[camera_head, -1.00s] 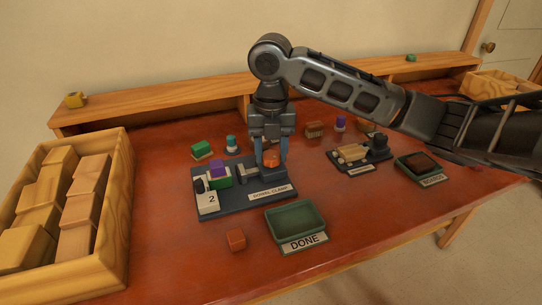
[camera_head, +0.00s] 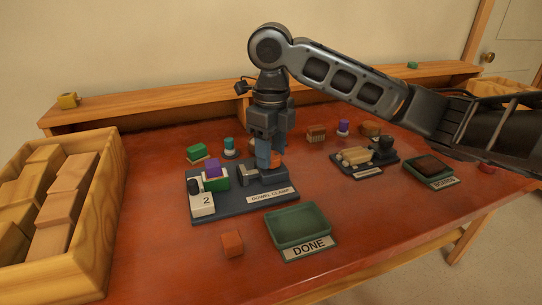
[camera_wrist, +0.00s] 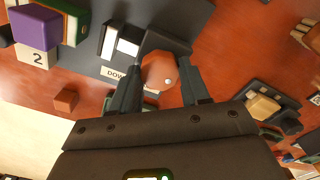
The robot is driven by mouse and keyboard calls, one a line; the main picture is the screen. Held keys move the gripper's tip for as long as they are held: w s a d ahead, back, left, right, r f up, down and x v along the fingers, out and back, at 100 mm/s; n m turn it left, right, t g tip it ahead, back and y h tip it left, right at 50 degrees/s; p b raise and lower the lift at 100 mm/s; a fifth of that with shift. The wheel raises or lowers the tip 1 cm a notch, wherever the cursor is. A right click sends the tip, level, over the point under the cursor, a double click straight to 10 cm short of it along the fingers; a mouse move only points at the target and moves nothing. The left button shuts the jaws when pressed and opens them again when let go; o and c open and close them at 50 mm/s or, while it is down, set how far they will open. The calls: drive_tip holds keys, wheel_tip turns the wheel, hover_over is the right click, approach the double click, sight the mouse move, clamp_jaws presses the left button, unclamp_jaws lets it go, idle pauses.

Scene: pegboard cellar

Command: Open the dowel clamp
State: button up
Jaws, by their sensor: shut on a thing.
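The dowel clamp has a dark base with a "DOWEL CLAMP" label (camera_head: 270,196) and a metal jaw (camera_head: 243,174). At its left end are a green block (camera_head: 217,181) with a purple block (camera_head: 213,167) on it, and a white "2" tag (camera_head: 202,204). My gripper (camera_head: 269,163) points down over the right end of the clamp. Its fingers are shut on the clamp's orange knob (camera_head: 275,159), which also shows between the fingers in the wrist view (camera_wrist: 160,71). The fingers hide part of the knob.
A green DONE tray (camera_head: 270,228) and an orange cube (camera_head: 232,244) stand in front of the clamp. A wooden crate of blocks (camera_head: 112,205) is at left. Another fixture (camera_head: 365,158) and a dark-filled tray (camera_head: 455,181) are at right. A raised shelf (camera_head: 150,117) runs behind.

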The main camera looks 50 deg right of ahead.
drive_tip(key=shift+n+b, duration=0.4)
drive_tip(key=shift+n, duration=0.4)
drive_tip(key=o, duration=1.1)
drive_tip(key=shift+c, duration=0.2)
wheel_tip(320, 180, up, 8)
drive_tip(key=shift+f+p, duration=0.1)
drive_tip(key=shift+p, duration=0.25)
